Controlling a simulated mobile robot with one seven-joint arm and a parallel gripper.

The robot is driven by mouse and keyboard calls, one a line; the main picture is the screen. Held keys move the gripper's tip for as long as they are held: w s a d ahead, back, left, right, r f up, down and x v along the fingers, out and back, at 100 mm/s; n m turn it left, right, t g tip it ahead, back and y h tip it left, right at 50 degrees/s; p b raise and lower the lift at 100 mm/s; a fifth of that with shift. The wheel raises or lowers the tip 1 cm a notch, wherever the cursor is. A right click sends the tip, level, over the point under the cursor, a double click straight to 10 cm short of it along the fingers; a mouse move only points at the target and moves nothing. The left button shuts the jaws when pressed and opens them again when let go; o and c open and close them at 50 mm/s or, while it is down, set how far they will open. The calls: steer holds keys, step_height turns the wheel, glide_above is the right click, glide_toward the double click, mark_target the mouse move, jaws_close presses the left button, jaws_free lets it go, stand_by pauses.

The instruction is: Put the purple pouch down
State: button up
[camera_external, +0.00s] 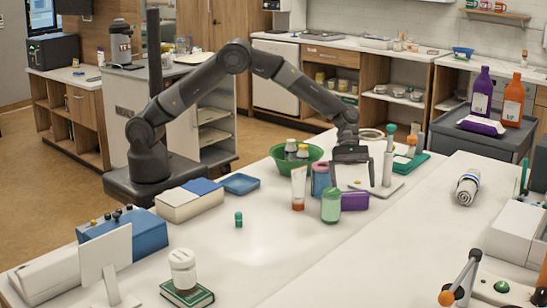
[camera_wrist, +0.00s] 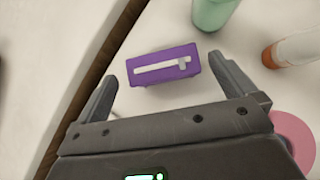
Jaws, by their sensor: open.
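In the wrist view the pouch (camera_wrist: 137,68) lies just ahead of my gripper, near the table's dark edge. My gripper (camera_external: 353,180) is open above and slightly behind the pouch in the external view. In the wrist view the open fingers (camera_wrist: 162,72) point towards the pouch from either side, with nothing held. I cannot tell the exact height between fingers and pouch.
A green jar (camera_external: 331,206), a white-and-orange tube (camera_external: 298,187) and a pink-and-blue container (camera_external: 320,178) stand close by. A green basin (camera_external: 268,163) is to the left. Another purple-and-white packet (camera_external: 481,125) lies on the grey cart. The table's front middle is clear.

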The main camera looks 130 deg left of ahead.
steer(key=v, duration=0.6)
steer(key=shift+s+r, duration=0.15)
steer(key=shift+r, duration=0.05)
steer(key=shift+r, duration=0.1)
steer(key=s+d+r+m+g+y, duration=0.1)
steer(key=s+d+r+m, duration=0.6)
steer(key=d, duration=0.4)
steer(key=s+d+r+m+g+y, duration=0.1)
steer(key=s+d+r+m, duration=0.5)
steer(key=s+d+r, duration=0.35)
steer(key=s+d+m+y, duration=0.1)
steer(key=s+d+m, duration=0.2)
steer(key=s, duration=0.4)
steer(key=s+d+m+t+y, duration=0.1)
steer(key=s+d+m, duration=0.3)
steer(key=s+m, duration=0.2)
steer(key=s+d+m+y, duration=0.1)
steer(key=s+d+m, duration=0.3)
steer(key=s, duration=0.5)
steer(key=shift+s+f+m+t+y, duration=0.15)
steer(key=shift+s+m+t+y, duration=0.25)
steer(key=shift+m, duration=0.1)
